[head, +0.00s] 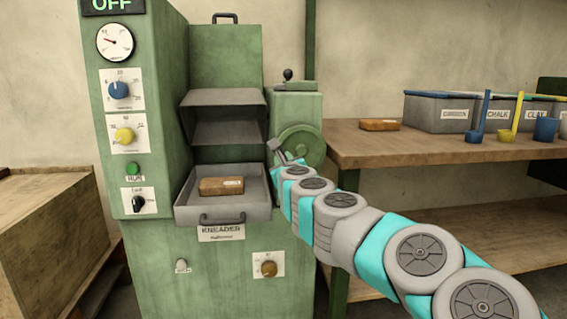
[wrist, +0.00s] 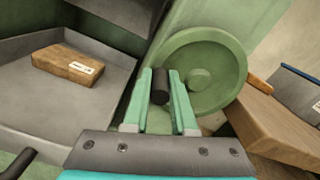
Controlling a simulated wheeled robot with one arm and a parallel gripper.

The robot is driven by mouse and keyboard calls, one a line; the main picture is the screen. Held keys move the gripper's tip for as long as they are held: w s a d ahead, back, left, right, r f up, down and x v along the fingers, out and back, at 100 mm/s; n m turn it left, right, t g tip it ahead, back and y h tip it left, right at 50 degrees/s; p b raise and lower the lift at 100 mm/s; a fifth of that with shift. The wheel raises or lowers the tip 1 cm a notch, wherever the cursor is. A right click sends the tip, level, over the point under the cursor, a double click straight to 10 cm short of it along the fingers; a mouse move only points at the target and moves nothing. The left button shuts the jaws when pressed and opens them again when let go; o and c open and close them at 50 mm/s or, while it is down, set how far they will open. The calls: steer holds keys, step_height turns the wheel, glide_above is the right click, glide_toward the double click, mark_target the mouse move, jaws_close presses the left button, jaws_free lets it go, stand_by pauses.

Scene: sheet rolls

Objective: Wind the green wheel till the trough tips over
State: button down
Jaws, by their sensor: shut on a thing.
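The green wheel (head: 304,140) is on the right side of the green kneader machine. It fills the upper middle of the wrist view (wrist: 216,56). A dark crank handle (wrist: 160,86) stands at the wheel's left side. My gripper (wrist: 161,88) is shut on this handle, with one finger on each side of it. In the head view my gripper (head: 276,158) is partly hidden by my arm. The grey trough (head: 240,206) sits level at the machine's front and holds a brown block (head: 221,186). The block also shows in the wrist view (wrist: 68,64).
A grey hood (head: 226,118) stands raised above the trough. A wooden bench (head: 440,148) to the right holds another brown block (head: 380,125), labelled grey bins (head: 437,112) and coloured scoops. A wooden crate (head: 50,225) stands at left. The machine's sign (head: 112,5) reads OFF.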

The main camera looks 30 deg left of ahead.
steer(key=shift+r, duration=0.1)
steer(key=c, duration=0.7)
jaws_free()
steer(key=shift+c, duration=0.2)
steer(key=shift+s+d+f, duration=0.2)
steer(key=shift+s+d, duration=0.1)
steer(key=shift+s, duration=0.25)
steer(key=v, duration=0.6)
steer(key=shift+s+d+b, duration=0.2)
steer(key=shift+b, duration=0.15)
steer(key=shift+r, duration=0.1)
